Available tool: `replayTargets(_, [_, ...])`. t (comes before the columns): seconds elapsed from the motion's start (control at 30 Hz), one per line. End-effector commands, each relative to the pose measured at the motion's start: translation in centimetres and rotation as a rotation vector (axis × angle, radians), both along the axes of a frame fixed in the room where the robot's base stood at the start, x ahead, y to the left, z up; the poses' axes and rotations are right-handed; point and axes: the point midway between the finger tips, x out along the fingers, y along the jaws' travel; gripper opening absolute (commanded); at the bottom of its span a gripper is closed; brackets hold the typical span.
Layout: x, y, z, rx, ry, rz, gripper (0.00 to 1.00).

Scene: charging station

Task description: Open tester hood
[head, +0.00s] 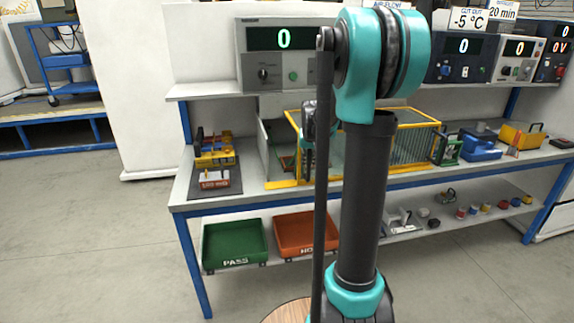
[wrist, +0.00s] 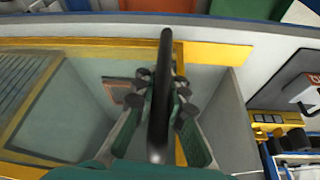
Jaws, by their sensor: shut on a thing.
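The tester hood (head: 418,126), a yellow frame with clear and barred panels, sits on the workbench behind my arm. Its yellow frame and clear panel also show in the wrist view (wrist: 75,44). My gripper (head: 308,140) is at the hood's left front part, partly hidden by my own arm link. In the wrist view my gripper (wrist: 160,92) is shut on a dark bar-like handle (wrist: 165,52) that runs between its fingers. A reddish-brown pad (wrist: 117,88) shows behind the panel. How far the hood stands open I cannot tell.
A grey side wall (head: 263,142) stands left of the hood. A mat with a yellow-and-red device (head: 215,155) lies farther left. Green (head: 235,240) and orange (head: 303,235) bins sit below. Meters (head: 283,40) stand on the shelf above. Blue and yellow tools lie right.

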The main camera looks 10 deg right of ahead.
Motion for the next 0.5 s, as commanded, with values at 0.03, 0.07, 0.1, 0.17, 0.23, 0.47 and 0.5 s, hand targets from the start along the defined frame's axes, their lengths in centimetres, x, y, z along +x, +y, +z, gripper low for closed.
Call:
replayTargets(0.03, [0.0, -2.2, 0.0, 0.001, 0.000, -0.009, 0.00])
replayTargets(0.07, [0.0, -3.3, 0.0, 0.000, 0.000, -0.010, 0.00])
replayTargets(0.1, [0.0, -4.7, 0.0, -0.001, 0.000, -0.009, 0.00])
replayTargets(0.17, [0.0, -6.7, 0.0, 0.000, 0.000, -0.009, 0.00])
replayTargets(0.23, [0.0, -8.9, 0.0, 0.000, 0.000, -0.008, 0.00])
replayTargets(0.47, [0.0, -14.8, 0.0, -0.001, -0.001, -0.004, 0.00])
replayTargets(0.5, [0.0, -15.5, 0.0, 0.000, 0.000, -0.004, 0.00])
